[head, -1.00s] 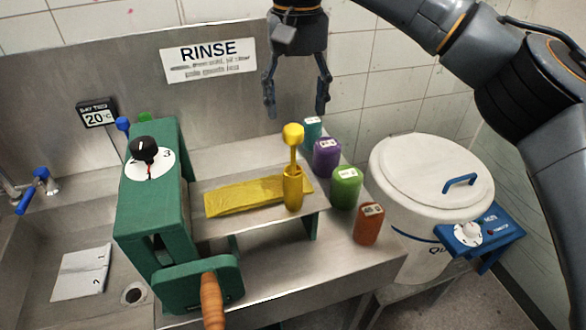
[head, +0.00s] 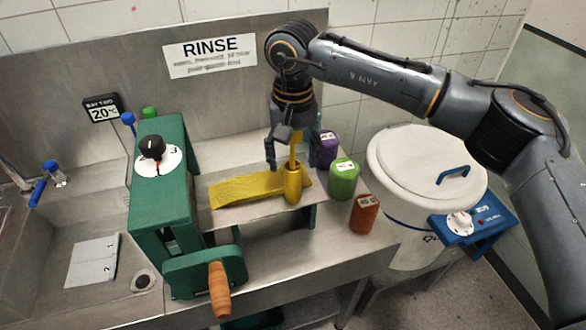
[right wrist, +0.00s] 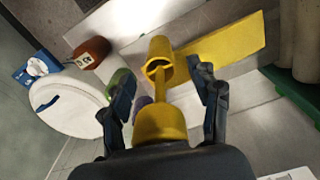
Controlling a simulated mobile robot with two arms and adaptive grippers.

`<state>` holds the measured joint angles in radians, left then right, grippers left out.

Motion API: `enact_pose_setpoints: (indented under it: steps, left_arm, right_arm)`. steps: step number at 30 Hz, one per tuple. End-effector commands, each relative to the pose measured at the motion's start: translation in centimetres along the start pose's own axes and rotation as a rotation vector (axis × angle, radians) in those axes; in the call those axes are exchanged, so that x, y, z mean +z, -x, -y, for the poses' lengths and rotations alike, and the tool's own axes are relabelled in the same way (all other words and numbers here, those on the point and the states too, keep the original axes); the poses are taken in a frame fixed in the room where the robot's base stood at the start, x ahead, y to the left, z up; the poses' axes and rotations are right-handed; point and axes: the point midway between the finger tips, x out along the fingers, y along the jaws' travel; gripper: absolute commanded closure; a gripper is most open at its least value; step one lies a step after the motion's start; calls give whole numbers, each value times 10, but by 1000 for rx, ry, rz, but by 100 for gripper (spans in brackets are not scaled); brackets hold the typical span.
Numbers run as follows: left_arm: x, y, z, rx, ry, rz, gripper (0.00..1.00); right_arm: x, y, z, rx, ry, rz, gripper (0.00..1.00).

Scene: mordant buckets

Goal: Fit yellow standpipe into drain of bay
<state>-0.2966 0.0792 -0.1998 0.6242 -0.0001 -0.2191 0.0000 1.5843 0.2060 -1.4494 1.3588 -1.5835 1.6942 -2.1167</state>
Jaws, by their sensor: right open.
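The yellow standpipe (head: 294,150) stands upright, a thin yellow stem in a yellow cup-like holder (head: 292,185) on the steel shelf. Its knob top (right wrist: 160,122) shows large in the right wrist view, and my gripper hides it in the head view. My right gripper (head: 291,160) is open, pointing down over the standpipe, with a finger on either side of the stem. In the right wrist view the open fingers (right wrist: 163,85) show gaps to the stem. A round drain (head: 145,281) lies in the sink floor at lower left, beside a white plate (head: 92,260) marked 1 and 2. My left gripper is not in view.
A green cranked machine (head: 162,200) with a wooden handle (head: 219,290) stands between shelf and sink. A yellow strip (head: 240,190) lies beside the holder. Purple (head: 326,148), green (head: 344,180) and orange (head: 365,214) jars and a white lidded tub (head: 415,170) stand to the right.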

Motion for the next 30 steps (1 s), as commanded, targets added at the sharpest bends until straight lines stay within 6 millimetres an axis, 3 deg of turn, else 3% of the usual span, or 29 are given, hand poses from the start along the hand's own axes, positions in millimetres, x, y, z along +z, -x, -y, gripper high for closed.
enact_pose_setpoints:
  steps: [4,13,23,30]
  left_arm:
    - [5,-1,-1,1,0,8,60]
    - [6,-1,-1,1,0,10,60]
    - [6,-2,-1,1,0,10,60]
    - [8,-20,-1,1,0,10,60]
  right_arm:
    - [0,0,0,0,0,0,38]
    - [0,0,0,1,0,0,99]
    - [0,1,0,1,0,-1,100]
    - [-1,18,0,0,0,-5,100]
